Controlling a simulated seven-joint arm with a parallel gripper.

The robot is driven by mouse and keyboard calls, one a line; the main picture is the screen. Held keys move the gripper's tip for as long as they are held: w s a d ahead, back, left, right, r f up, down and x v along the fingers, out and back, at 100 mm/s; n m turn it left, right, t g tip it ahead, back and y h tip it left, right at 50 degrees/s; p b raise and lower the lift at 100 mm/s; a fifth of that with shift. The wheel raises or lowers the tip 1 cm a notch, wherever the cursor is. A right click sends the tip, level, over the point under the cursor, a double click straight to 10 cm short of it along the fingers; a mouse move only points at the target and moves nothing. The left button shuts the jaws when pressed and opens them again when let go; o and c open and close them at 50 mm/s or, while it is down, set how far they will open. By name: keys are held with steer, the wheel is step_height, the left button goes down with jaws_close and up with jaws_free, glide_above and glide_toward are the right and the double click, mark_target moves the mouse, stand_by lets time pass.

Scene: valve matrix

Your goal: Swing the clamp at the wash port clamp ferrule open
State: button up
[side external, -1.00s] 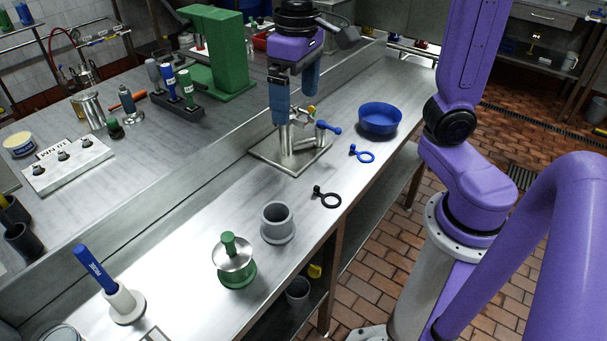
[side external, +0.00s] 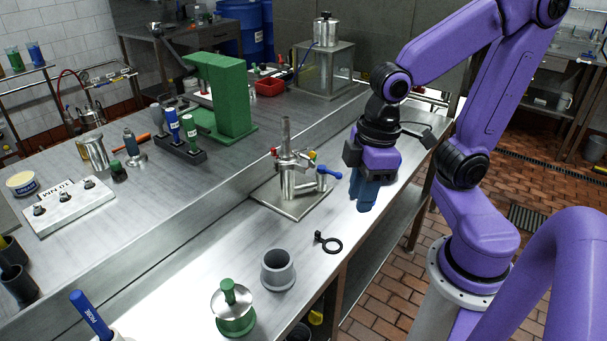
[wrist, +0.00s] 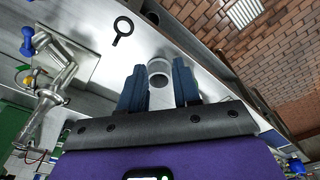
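The metal valve assembly (side external: 287,183) stands upright on a square steel plate (side external: 308,208) on the bench. It has a vertical pipe, a blue lever (side external: 329,173) at its right, and small red, yellow and green parts near its top. The clamp and ferrule are too small to tell apart there. My gripper (side external: 367,197) is to the right of the assembly, clear of it, fingers pointing down. In the wrist view, its blue fingers (wrist: 160,88) are apart with nothing held between them. The assembly (wrist: 55,82) and its blue lever (wrist: 28,42) lie at the left there.
A green press-like stand (side external: 228,95) is behind. The bench's front edge runs close to my gripper.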

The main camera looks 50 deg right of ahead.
steer(key=w+d+r+m+t, duration=0.1)
steer(key=w+d+r+m, duration=0.1)
steer(key=w+m, duration=0.15)
steer(key=w+d+r+m+t, duration=0.1)
steer(key=w+d+r+m, duration=0.1)
steer(key=w, duration=0.3)
steer(key=m+t, duration=0.2)
steer(key=m, duration=0.2)
glide_toward(301, 166)
steer(key=shift+h, duration=0.4)
steer(key=x, duration=0.8)
steer(key=shift+w+a+f, duration=0.15)
steer(key=shift+a+f, duration=0.1)
jaws_close()
stand_by(0.6)
